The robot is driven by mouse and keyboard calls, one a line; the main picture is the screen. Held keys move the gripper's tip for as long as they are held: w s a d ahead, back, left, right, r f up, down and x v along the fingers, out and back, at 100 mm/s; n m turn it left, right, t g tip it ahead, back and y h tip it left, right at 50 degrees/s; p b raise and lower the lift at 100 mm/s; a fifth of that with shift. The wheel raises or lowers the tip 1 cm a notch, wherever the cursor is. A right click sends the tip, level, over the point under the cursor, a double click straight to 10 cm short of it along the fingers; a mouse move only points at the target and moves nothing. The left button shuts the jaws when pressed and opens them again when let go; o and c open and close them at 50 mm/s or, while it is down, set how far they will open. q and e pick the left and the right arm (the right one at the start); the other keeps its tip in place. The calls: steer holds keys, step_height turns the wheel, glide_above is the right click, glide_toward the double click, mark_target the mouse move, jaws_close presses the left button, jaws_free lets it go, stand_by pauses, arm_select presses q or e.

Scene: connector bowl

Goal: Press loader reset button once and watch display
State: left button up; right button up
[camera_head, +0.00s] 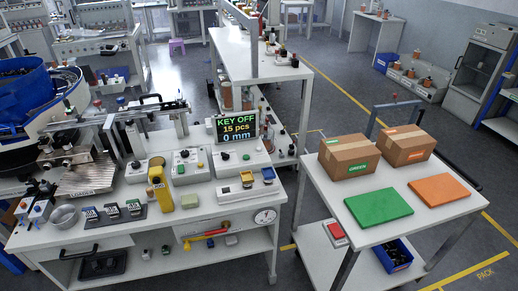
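The display (237,128) stands at the back right of the workbench and reads "KEY OFF", "15 pcs" and "0 mm". Below it are a grey control box (226,168) with small knobs and a green spot, and a lower white box (230,192) with a yellow part (247,178) and a blue-and-yellow part (269,174). Another knobbed box (180,171) stands to their left. Neither of my grippers is in view.
A tall yellow block (160,188), a round metal bowl (65,216) and a dark tray of labelled parts (112,215) stand on the bench. A blue bowl feeder (25,90) is at left. A cart with cartons (349,152) and a green mat (378,207) stands at right, across a gap.

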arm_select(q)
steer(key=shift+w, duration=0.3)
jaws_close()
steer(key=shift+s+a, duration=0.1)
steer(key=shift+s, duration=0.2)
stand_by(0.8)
